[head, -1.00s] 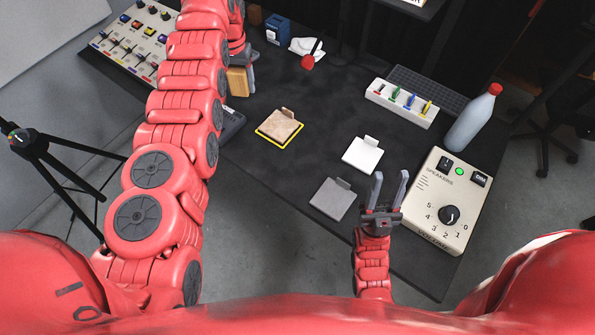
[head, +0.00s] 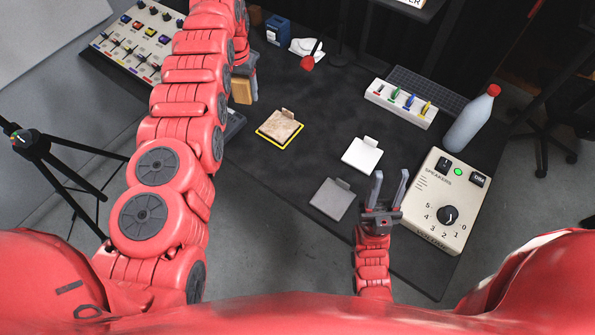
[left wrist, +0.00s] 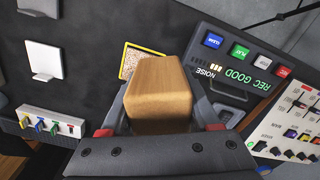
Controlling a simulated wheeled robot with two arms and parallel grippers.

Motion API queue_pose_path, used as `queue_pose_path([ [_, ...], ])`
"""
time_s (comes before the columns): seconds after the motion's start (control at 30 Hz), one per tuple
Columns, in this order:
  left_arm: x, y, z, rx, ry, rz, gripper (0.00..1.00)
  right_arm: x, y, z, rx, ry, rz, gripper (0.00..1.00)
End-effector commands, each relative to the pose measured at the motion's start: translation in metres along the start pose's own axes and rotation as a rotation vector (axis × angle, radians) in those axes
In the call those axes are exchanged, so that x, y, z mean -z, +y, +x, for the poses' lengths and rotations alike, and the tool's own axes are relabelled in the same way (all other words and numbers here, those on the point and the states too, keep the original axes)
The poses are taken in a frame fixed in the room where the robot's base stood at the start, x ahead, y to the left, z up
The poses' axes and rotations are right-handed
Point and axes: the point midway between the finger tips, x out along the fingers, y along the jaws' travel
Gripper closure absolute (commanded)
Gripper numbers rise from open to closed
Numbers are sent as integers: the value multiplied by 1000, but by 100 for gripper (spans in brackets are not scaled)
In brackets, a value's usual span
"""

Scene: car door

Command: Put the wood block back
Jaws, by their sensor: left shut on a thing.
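My left gripper (head: 246,70) is shut on the wood block (head: 242,89), a tan block with rounded edges. In the left wrist view the block (left wrist: 160,85) sits between the fingers of the left gripper (left wrist: 161,105). The block is left of and behind a tan textured pad with a yellow border (head: 280,128), in the head view. In the left wrist view this pad (left wrist: 130,62) shows just beyond the block, partly hidden by it. My right gripper (head: 386,190) is open and empty, right of a grey pad.
A white pad (head: 362,156) and grey pad (head: 333,199) lie right of the yellow-edged one. A volume box (head: 440,200), bottle (head: 474,118) and switch strip (head: 400,104) stand at right. A button panel (left wrist: 240,65) is near the block.

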Motion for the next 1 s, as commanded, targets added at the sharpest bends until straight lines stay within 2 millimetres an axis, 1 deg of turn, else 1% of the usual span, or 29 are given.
queue_pose_path([
  [0.5,-2,4,16,-3,-2,23,100,1,0,6,0,0,0,61],
  [1.0,-4,6,23,-3,-2,40,100,2,0,9,0,0,0,61],
])
